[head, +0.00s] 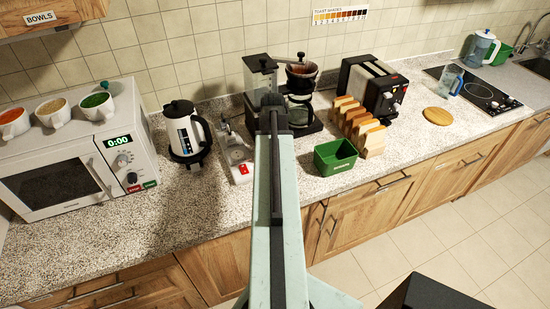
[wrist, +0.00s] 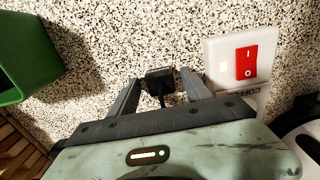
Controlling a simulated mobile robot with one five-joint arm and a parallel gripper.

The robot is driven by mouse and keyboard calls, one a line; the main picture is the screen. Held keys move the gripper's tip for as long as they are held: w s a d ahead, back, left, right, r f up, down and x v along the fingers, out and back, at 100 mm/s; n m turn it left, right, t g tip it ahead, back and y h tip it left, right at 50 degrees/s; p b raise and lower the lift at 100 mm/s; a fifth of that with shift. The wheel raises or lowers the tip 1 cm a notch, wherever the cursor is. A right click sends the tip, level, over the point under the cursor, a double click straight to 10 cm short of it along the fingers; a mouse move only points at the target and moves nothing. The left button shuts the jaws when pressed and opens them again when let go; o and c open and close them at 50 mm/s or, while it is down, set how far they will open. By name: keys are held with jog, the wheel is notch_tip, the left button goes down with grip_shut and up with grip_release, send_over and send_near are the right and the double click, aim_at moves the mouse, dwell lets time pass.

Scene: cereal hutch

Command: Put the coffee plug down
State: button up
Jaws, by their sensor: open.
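The coffee plug (wrist: 159,76), a small black block with a short dark stem or cord, shows in the wrist view over the speckled counter. It sits between the spread fingers of my gripper (wrist: 160,84), with a gap visible on each side. I cannot tell for certain whether it rests flat on the counter. To its right is a white socket box with a red rocker switch (wrist: 246,62) and a partly hidden "COFFEE" label. In the head view my arm covers the gripper and plug.
A green bin (head: 335,158) stands right of my arm; it also shows in the wrist view (wrist: 24,48). Bread slices (head: 360,128), a toaster (head: 372,88) and a coffee maker (head: 301,95) stand behind. A kettle (head: 184,132) and microwave (head: 70,172) are left.

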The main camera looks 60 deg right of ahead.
notch_tip(320, 180, up, 13)
jog(key=p, duration=1.2)
jog(key=w+a+n, duration=0.3)
jog(key=w+a, duration=1.3)
jog(key=a, duration=0.2)
jog(key=w+a+n, duration=0.2)
jog(key=a, duration=1.3)
jog(key=w+a+n, duration=0.2)
jog(key=w+a, duration=0.1)
jog(key=a, duration=1.3)
jog(key=shift+w+a, duration=0.25)
jog(key=shift+w, duration=0.1)
